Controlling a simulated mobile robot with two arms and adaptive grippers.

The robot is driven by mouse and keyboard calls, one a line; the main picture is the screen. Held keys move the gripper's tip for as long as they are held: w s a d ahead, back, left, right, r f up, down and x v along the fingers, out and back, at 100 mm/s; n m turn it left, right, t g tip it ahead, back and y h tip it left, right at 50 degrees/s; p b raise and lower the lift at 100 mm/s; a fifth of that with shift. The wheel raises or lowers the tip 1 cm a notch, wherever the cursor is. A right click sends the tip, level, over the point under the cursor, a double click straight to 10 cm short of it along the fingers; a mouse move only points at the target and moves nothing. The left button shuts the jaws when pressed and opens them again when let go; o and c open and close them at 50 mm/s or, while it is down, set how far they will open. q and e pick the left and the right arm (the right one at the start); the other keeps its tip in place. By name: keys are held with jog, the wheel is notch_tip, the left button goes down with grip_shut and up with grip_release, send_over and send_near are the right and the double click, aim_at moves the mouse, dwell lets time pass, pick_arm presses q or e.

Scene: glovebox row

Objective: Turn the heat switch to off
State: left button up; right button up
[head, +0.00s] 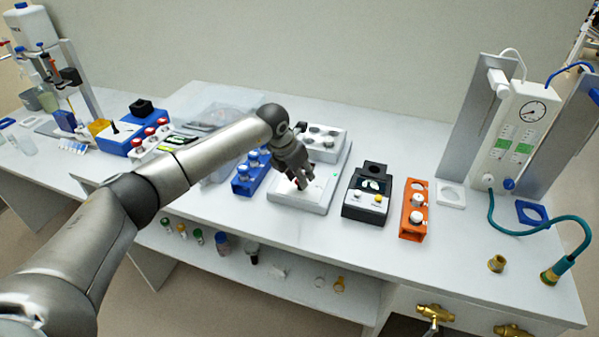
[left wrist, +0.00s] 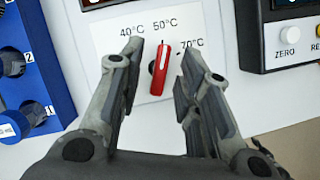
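The heat switch is a red knob (left wrist: 159,72) with a white line, on a white panel (left wrist: 110,35) printed 40°C, 50°C and 70°C. Its line points up, leaning slightly right, roughly toward the 50°C print. No off mark is visible; part of the panel is hidden by my fingers. My left gripper (left wrist: 163,58) is open, with one finger on each side of the knob and visible gaps between. In the head view my left gripper (head: 302,184) is over the front of the white heater unit (head: 310,205) and hides the knob. My right gripper is not in view.
A blue vial rack (head: 243,186) stands close left of the heater. A black instrument (head: 366,205) with buttons and an orange rack (head: 412,222) stand to its right. A white block (head: 325,150) sits on the heater's rear. Bench surface in front is clear.

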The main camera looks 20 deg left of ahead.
pick_arm(q)
grip_shut()
dwell(0.4)
jog(key=n+b, duration=0.1)
jog(key=n, duration=0.1)
jog(key=n+y+b, duration=0.1)
jog(key=shift+d+f+n+t, duration=0.1)
jog(key=shift+d+n+t, duration=0.05)
jog(key=shift+n+t, duration=0.2)
jog(key=shift+d+n+y+b, duration=0.1)
jog(key=shift+n+y+b, duration=0.6)
jog(key=shift+n+b, duration=0.45)
jog(key=shift+n+y+b, duration=0.5)
jog(key=shift+n+b, duration=0.4)
jog(key=shift+n, duration=0.5)
jog(key=shift+r, duration=0.2)
